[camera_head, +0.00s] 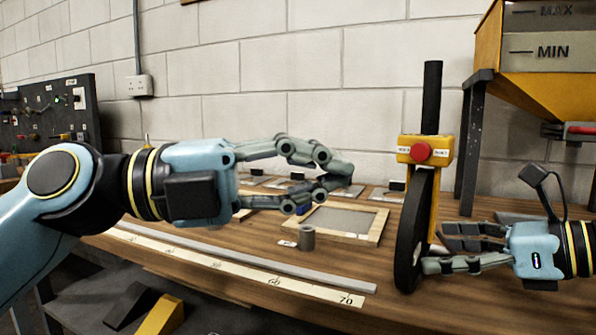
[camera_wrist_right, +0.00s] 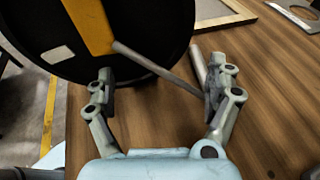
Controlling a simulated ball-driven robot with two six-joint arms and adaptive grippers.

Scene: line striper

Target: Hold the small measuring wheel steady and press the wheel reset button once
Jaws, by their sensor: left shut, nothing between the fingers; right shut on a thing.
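The small measuring wheel (camera_head: 409,240) stands upright on the bench, with a black disc, yellow fork and black handle. Its yellow box (camera_head: 443,158) carries the round red reset button (camera_head: 421,151) on its front. My left gripper (camera_head: 342,177) is shut and empty, left of the box, lower than the button and apart from it. My right gripper (camera_head: 432,262) is at the wheel's lower right, shut on the wheel. In the right wrist view the wheel (camera_wrist_right: 150,50) fills the top left, and a grey rod runs from its fork to the right finger (camera_wrist_right: 215,95). The exact contact is unclear.
A wood-framed panel (camera_head: 372,236) and a small grey cylinder (camera_head: 307,238) lie on the bench left of the wheel. A long ruler (camera_head: 230,266) and a grey bar run along the front. A yellow hopper (camera_head: 540,70) stands at the back right.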

